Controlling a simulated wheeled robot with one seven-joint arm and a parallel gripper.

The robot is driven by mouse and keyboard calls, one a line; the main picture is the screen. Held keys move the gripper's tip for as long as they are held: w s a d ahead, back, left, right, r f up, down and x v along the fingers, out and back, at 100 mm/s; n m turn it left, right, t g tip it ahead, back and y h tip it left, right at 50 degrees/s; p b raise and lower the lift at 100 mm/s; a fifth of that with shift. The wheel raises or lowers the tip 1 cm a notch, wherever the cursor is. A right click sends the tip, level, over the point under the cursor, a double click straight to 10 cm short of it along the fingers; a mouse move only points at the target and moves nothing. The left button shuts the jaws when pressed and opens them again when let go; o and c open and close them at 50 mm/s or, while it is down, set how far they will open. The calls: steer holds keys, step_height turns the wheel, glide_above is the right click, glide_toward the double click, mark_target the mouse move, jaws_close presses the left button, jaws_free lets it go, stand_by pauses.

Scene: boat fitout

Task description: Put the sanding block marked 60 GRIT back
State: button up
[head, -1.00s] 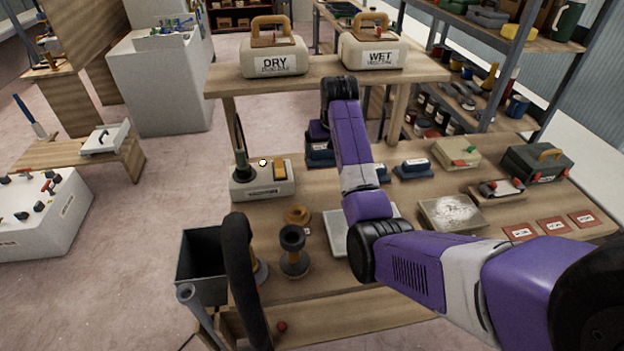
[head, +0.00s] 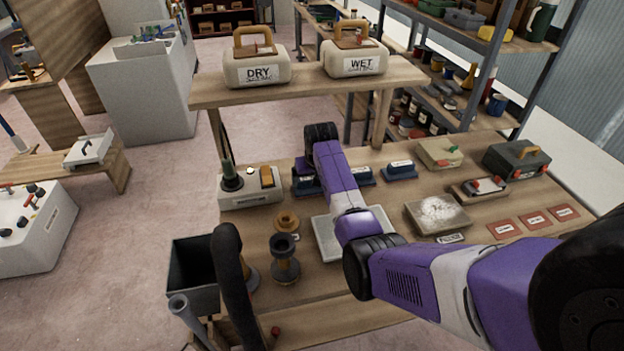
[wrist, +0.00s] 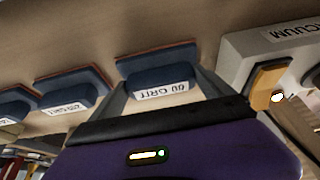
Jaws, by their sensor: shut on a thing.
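A dark blue sanding block (wrist: 152,68) with a reddish base edge is between the fingers of my gripper (wrist: 162,82) in the wrist view. Its white label appears upside down and ends in GRIT; the number looks like 60 but is not sharp. My gripper is shut on this block, at or just above the bench top; I cannot tell if it touches. In the head view the block (head: 304,182) shows partly beside my purple arm, which hides the fingers. Similar blue blocks stand in line with it, one next to it (wrist: 72,92) and another (head: 400,170) farther right.
The vacuum unit (head: 250,188) stands close to the left of the held block in the head view. A grey plate (head: 325,240) and a dusty slab (head: 437,214) lie on the bench. A raised shelf (head: 300,88) carries the DRY and WET boxes behind.

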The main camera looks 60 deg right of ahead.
steer(key=o, duration=1.2)
steer(key=shift+f, duration=0.1)
steer(key=shift+c, duration=0.2)
steer(key=b+v, duration=0.1)
steer(key=v, duration=1.1)
steer(key=shift+w+d, duration=0.1)
steer(key=shift+d, duration=0.05)
